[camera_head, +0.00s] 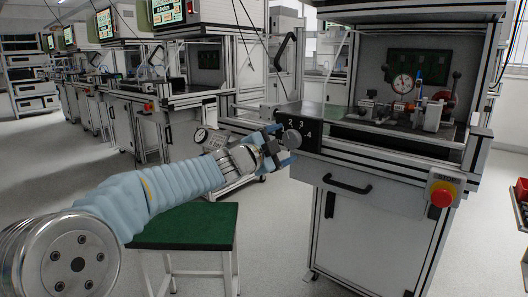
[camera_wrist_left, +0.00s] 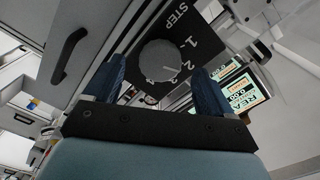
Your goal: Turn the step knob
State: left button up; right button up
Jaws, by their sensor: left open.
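The step knob (camera_head: 292,138) is a round grey dial on a black plate with white numbers (camera_head: 311,142), fixed at the front left corner of the test bench. In the left wrist view the knob (camera_wrist_left: 158,60) lies ahead, between the two blue fingers, with the word STEP and numbers beside it. Its exact setting is hard to read. My left gripper (camera_head: 281,144) is open, its fingers on either side of the knob. In the left wrist view my left gripper (camera_wrist_left: 157,82) shows gaps between its fingers and the knob. My right gripper is not in view.
A red stop button (camera_head: 442,194) sits on the bench front at the right. A black drawer handle (camera_head: 347,184) is below the knob. A dial gauge (camera_head: 402,84) and fixture stand on the bench top. A green-topped stool (camera_head: 190,228) stands under my left arm.

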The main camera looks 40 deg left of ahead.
pick_arm(q)
jog(key=s+p, duration=0.1)
jog(key=s, duration=0.9)
jog(key=shift+s+a, duration=0.35)
jog(key=shift+s, duration=0.05)
